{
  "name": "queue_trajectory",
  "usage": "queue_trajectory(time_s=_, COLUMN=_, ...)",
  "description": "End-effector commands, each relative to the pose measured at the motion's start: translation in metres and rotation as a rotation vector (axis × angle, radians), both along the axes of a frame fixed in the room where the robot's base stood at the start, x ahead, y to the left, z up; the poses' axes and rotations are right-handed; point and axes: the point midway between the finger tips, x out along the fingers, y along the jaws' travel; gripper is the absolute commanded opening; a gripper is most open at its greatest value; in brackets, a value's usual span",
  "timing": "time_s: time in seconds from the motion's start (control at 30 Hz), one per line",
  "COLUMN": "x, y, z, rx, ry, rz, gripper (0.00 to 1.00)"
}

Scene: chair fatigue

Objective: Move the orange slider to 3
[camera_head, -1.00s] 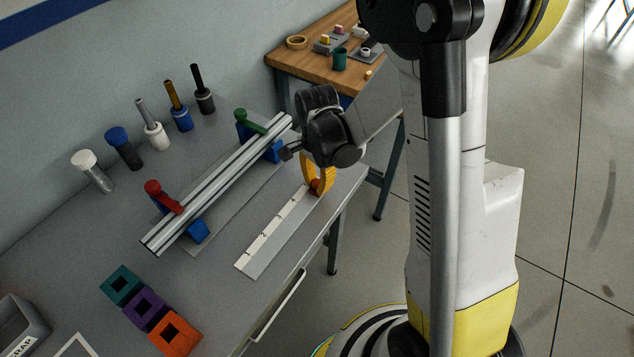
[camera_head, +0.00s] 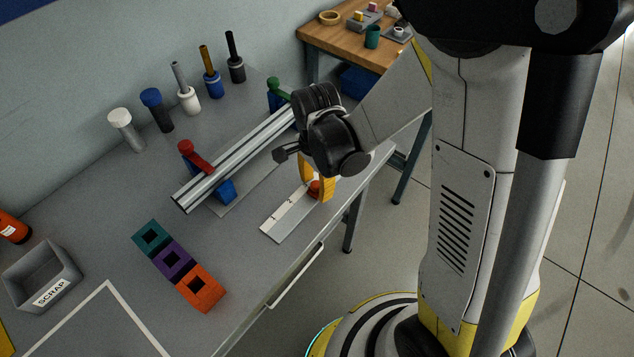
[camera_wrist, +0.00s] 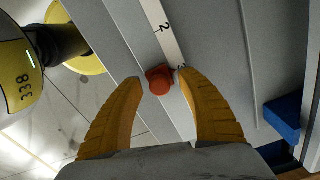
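The orange slider (camera_wrist: 158,80) is a small red-orange knob on a flat grey track with a white number strip (camera_wrist: 155,18). In the wrist view it sits close beside a partly covered mark that looks like 3, with the 2 farther up the strip. My gripper (camera_wrist: 160,78) has its two yellow-orange fingers on either side of the knob, with narrow gaps seeming to show. In the head view the slider (camera_head: 314,187) is between the fingers (camera_head: 316,182), low over the track (camera_head: 285,222). The arm hides the track's far part.
A silver rail (camera_head: 235,160) with red and green clamps lies behind the track. Several handled tools stand along the wall. Teal, purple and orange blocks (camera_head: 200,290) and a grey scrap bin (camera_head: 42,275) are nearer the front. The table's right edge is close to the track.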

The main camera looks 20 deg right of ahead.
Motion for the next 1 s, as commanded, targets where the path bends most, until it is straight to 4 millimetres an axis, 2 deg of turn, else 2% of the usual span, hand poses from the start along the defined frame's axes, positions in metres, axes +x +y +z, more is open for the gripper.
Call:
queue_trajectory(time_s=0.37, x=0.0, y=0.0, z=0.006, rx=0.0, ry=0.0, rz=0.0, gripper=0.46)
queue_trajectory(time_s=0.47, x=0.0, y=0.0, z=0.019, rx=0.0, ry=0.0, rz=0.0, gripper=0.46)
queue_trajectory(time_s=0.8, x=-0.001, y=0.0, z=0.092, rx=0.0, ry=0.0, rz=0.0, gripper=0.46)
queue_trajectory(time_s=1.0, x=0.0, y=0.0, z=0.116, rx=0.0, ry=0.0, rz=0.0, gripper=0.46)
